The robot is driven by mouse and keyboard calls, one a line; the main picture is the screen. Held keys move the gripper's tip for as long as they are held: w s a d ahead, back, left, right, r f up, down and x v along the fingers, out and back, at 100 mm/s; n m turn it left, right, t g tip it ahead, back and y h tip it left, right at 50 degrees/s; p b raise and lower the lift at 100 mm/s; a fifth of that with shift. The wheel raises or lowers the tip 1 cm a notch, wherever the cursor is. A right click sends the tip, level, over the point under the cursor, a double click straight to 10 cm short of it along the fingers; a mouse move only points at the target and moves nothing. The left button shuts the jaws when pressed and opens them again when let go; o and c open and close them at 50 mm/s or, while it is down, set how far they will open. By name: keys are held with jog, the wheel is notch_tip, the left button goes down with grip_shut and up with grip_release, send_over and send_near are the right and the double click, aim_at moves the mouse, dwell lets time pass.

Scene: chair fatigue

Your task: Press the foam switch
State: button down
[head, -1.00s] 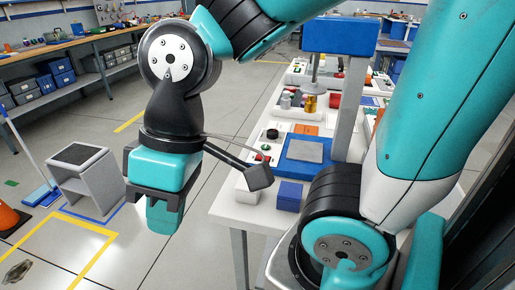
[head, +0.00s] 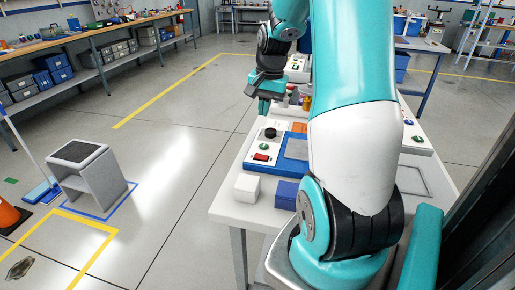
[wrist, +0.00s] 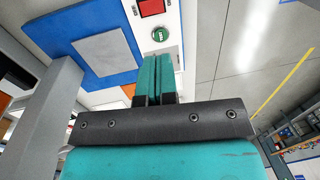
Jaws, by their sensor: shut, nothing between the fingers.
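A white control panel (head: 262,150) stands on the near left part of the white table. It carries a red square switch (head: 261,157), a green round control (head: 263,146) and a black knob (head: 270,133). No readable label shows which one is the foam switch. In the wrist view, the shut fingers (wrist: 158,62) appear just below the green control (wrist: 160,34), with the red switch (wrist: 151,7) further up. Contact is not visible.
A blue base with a grey plate (wrist: 104,46) adjoins the panel, with a grey post (wrist: 48,115) nearby. A white cube (head: 247,187) and a blue cube (head: 286,194) sit at the table's near edge.

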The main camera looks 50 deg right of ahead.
aim_at(257, 154)
jog(key=shift+f, duration=0.1)
jog(key=f, duration=0.4)
jog(key=w+f, duration=0.1)
jog(key=f, duration=0.4)
jog(key=f+p, duration=0.1)
jog(key=f, duration=0.3)
jog(key=shift+w+a+f, duration=0.3)
jog(key=shift+a+f, duration=0.05)
jog(key=shift+a, duration=0.05)
